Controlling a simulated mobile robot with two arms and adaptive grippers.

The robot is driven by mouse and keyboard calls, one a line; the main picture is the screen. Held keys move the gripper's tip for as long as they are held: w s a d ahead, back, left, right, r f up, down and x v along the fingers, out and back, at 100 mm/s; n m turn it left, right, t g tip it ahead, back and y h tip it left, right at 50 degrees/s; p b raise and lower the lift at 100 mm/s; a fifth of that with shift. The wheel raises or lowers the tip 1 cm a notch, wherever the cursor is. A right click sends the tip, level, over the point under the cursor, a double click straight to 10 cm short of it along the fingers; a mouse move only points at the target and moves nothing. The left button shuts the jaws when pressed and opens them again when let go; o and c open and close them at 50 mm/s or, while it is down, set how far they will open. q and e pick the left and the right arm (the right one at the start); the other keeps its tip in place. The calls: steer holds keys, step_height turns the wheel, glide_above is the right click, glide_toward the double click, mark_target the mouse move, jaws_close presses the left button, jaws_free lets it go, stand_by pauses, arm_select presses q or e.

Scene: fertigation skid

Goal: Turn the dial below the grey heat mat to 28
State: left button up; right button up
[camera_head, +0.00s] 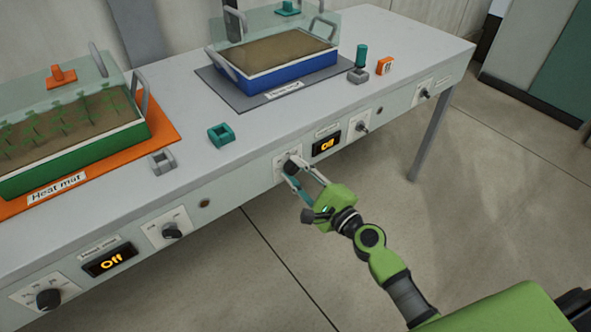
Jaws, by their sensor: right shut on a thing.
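The grey heat mat (231,90) lies on the bench under a blue tray (290,76) of soil with a clear cover. In the front panel below it is a dark dial (291,167) on a white plate. The display (326,144) to its right glows orange and seems to read Off. My right gripper (291,176) reaches the dial from the front, with its fingers shut on the knob. The fingers partly cover the plate, so its marks and the dial's pointer cannot be read. My left gripper is out of view.
An orange heat mat (165,132) with a green tray (75,155) is at left; its dial (48,298) and Off display (110,259) are below. Switches (172,231) and (362,127) share the panel. Teal and grey blocks lie on the bench. The floor in front is clear.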

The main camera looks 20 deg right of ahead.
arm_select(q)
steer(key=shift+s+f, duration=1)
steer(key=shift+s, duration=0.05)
arm_select(e)
steer(key=shift+m, duration=1.2)
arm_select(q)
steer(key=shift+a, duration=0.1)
arm_select(e)
steer(key=o, duration=1.1)
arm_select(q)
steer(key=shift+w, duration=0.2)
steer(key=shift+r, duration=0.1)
arm_select(e)
steer(key=shift+s, duration=0.15)
steer(key=v, duration=1.1)
steer(key=shift+s+d, duration=0.15)
steer(key=shift+s, duration=0.25)
